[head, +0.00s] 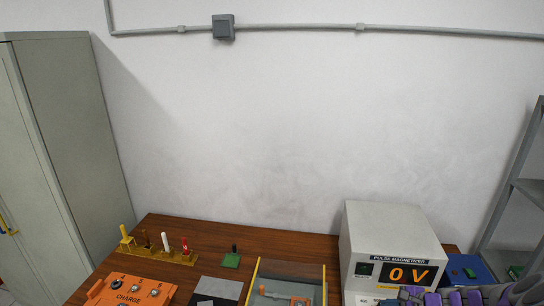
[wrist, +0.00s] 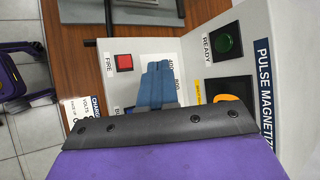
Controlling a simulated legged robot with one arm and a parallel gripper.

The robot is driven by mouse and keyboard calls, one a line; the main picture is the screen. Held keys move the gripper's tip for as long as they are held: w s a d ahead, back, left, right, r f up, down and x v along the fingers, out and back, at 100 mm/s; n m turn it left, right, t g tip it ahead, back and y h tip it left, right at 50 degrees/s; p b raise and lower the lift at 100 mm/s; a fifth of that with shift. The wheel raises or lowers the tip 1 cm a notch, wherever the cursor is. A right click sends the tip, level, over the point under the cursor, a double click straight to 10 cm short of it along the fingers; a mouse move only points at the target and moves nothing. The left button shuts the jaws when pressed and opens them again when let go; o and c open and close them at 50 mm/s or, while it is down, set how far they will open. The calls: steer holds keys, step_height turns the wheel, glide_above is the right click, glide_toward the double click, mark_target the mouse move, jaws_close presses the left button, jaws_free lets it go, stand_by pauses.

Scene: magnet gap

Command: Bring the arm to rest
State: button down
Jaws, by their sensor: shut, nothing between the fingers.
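My gripper shows in the wrist view as two blue fingers (wrist: 160,68) side by side, shut with nothing between them. They point towards the front panel of the pulse magnetizer (wrist: 268,60), near its red FIRE button (wrist: 124,62) and a dark green READY lamp (wrist: 226,41). I cannot tell whether the fingertips touch the panel. In the head view, purple and grey parts of my arm cover the lower right corner, in front of the grey-white magnetizer (head: 390,228), and the fingers cannot be made out. Its display (head: 409,275) reads 0 V.
On the brown table (head: 200,228) stand a yellow rack (head: 175,256) with upright tools, an orange CHARGE box (head: 128,290), a green block (head: 231,261) and a clear yellow-edged case (head: 290,272). A grey cabinet (head: 75,130) is left, a shelf (head: 520,190) right.

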steer(key=s+a+r+n+g+y, duration=0.1)
steer(key=a+r+n, duration=0.25)
steer(key=a, duration=0.35)
steer(key=a+r+n+g+y, duration=0.1)
steer(key=a+r+n+g, duration=0.1)
steer(key=a+r, duration=0.35)
steer(key=s+a+r+n+g+b, duration=0.1)
steer(key=s+a+r+n+g, duration=0.1)
steer(key=s+a+n, duration=0.3)
steer(key=s+a+r+n+g, duration=0.1)
steer(key=s+a+r, duration=0.1)
steer(key=s+a, duration=0.35)
steer(key=s+a+r+n+g+h, duration=0.1)
steer(key=s+n+h, duration=0.2)
steer(key=s, duration=0.8)
steer(key=s+a+r+n+g+h+b, duration=0.1)
steer(key=s+n+h, duration=0.3)
steer(key=s, duration=0.7)
steer(key=shift+s+r+g+h+b, duration=0.3)
steer(key=shift+s+r+g, duration=0.1)
steer(key=shift+g, duration=0.3)
